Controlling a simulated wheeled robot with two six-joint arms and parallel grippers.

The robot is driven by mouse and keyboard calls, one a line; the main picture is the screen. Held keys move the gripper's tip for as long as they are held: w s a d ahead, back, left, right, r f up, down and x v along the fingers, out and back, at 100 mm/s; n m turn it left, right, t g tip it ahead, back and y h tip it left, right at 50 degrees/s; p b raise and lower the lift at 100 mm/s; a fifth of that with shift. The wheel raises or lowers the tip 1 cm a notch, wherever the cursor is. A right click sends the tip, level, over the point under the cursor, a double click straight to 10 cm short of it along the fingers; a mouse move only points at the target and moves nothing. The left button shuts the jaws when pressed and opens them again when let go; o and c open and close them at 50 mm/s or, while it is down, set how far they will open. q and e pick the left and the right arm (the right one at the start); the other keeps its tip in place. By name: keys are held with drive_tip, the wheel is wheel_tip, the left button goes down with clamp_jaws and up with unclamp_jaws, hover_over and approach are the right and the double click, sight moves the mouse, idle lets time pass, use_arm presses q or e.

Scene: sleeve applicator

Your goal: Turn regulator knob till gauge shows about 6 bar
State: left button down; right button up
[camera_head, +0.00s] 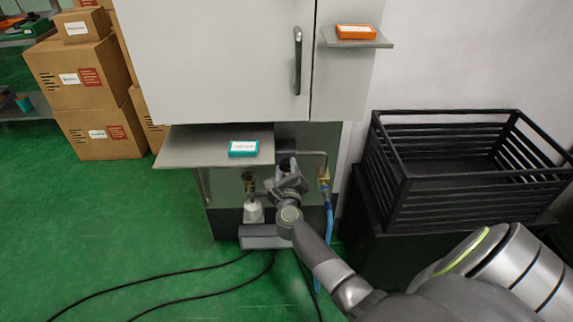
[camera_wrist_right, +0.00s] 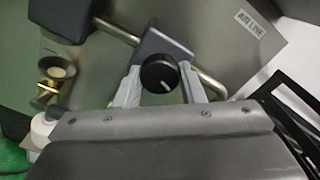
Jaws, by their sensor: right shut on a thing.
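In the head view my right gripper (camera_head: 287,181) reaches in under the cabinet's shelf and hides most of the knob. My left gripper is not in view.
A metal pipe (camera_head: 315,153) and a blue hose (camera_head: 329,218) run right of the gripper. The shelf (camera_head: 200,147) holds a teal box (camera_head: 243,148). A black crate (camera_head: 400,190) stands at right. Cables cross the green floor.

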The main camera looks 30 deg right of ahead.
drive_tip(key=n+p, duration=0.4)
drive_tip(key=shift+r+n, duration=0.2)
drive_tip(key=shift+n, duration=0.2)
drive_tip(key=n+p, duration=0.3)
drive_tip(key=n, duration=0.2)
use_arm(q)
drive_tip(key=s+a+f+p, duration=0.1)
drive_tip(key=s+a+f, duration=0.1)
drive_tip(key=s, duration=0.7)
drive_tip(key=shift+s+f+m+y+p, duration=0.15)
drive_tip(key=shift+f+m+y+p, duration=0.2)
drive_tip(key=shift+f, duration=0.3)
use_arm(e)
drive_tip(key=shift+f+n, duration=0.1)
drive_tip(key=shift+n, duration=1.3)
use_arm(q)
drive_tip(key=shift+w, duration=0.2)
use_arm(e)
drive_tip(key=o, duration=1)
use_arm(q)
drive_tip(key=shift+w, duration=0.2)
